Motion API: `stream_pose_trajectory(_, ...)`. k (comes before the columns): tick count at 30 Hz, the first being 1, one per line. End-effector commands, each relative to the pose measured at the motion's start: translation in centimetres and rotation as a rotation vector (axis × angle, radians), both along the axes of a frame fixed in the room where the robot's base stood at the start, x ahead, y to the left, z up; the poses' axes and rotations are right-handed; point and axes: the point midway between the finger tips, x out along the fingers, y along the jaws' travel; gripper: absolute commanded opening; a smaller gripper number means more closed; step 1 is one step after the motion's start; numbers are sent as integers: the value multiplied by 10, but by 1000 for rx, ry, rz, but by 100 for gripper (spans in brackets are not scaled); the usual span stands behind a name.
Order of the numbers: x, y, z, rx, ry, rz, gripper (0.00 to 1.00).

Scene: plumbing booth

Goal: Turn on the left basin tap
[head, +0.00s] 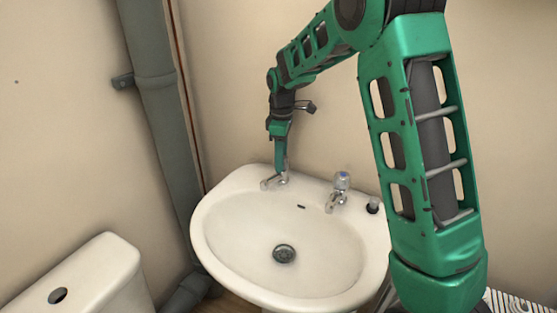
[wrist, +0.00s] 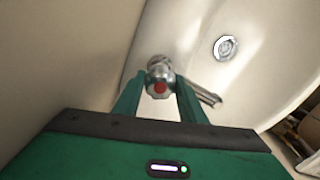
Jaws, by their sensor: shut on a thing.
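The left basin tap (head: 272,182) stands on the back left rim of the white basin (head: 225,215). In the wrist view its handle with a red cap (wrist: 160,86) sits between my two green fingers, and its chrome spout (wrist: 206,96) shows to the right. My gripper (head: 283,168) reaches down over this tap from above and is shut on its handle. In the head view the fingers hide most of the handle. No water is seen at the spout.
A second tap with a blue cap (head: 342,182) stands to the right on the basin rim. A small dark-topped fitting (head: 373,205) is near the right end. A grey pipe (head: 160,110) runs down the wall at left. A white cistern (head: 95,275) is at lower left.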

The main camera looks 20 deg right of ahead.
Motion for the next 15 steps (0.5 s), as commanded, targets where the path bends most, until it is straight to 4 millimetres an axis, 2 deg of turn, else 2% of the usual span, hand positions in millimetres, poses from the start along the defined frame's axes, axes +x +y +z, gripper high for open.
stream_pose_trajectory(8,4,-2,3,0,-14,-4,15)
stream_pose_trajectory(9,4,-2,3,0,-14,-4,40)
stream_pose_trajectory(11,4,-2,3,-1,-13,-4,54)
stream_pose_trajectory(15,3,-1,2,0,-9,-4,56)
